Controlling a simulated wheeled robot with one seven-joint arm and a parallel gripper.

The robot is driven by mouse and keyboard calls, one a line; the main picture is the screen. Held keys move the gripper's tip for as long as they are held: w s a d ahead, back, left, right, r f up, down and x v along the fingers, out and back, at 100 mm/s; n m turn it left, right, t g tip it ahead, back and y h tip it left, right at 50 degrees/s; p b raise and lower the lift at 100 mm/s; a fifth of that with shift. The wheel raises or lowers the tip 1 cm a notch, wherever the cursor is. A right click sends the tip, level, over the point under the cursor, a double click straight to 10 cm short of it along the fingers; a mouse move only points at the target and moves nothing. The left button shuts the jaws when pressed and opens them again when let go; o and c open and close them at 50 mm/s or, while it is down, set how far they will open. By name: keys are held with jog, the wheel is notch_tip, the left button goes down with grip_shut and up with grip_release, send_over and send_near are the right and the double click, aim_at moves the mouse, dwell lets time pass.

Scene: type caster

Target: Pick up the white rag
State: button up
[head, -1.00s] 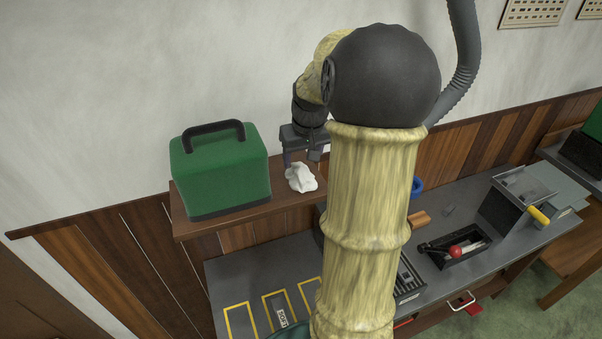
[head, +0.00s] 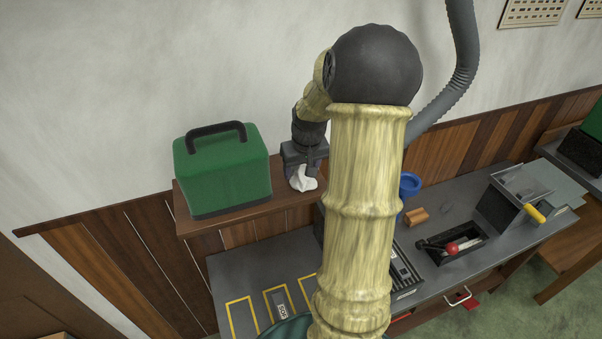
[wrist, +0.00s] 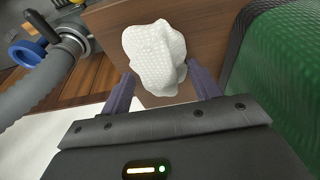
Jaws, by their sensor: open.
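The white rag (head: 303,179) lies crumpled on the brown wooden shelf (head: 240,212), to the right of the green case. In the wrist view the rag (wrist: 155,55) shows a dimpled texture, and its near part reaches the space between the fingertips. My gripper (head: 304,170) is over the shelf at the rag and partly hides it in the head view. In the wrist view my gripper (wrist: 158,80) is open, with one finger on each side of the rag's near end. I cannot tell whether the fingers touch it.
The green case (head: 222,168) with a dark handle stands close on the shelf; it also shows at the right of the wrist view (wrist: 285,70). The wall is behind. Below is a grey workbench (head: 240,270) with a blue round part (head: 409,184) and a red-knobbed lever (head: 452,248).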

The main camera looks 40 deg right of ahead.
aim_at(302, 166)
jog(key=c, duration=1.1)
jog(key=shift+r, duration=0.1)
notch_tip(302, 166, up, 9)
jog(key=b, duration=0.2)
jog(key=shift+r+b, duration=0.15)
jog(key=shift+b, duration=0.25)
jog(key=shift+r, duration=0.35)
jog(key=shift+o, duration=1.1)
jog(key=shift+c, duration=0.5)
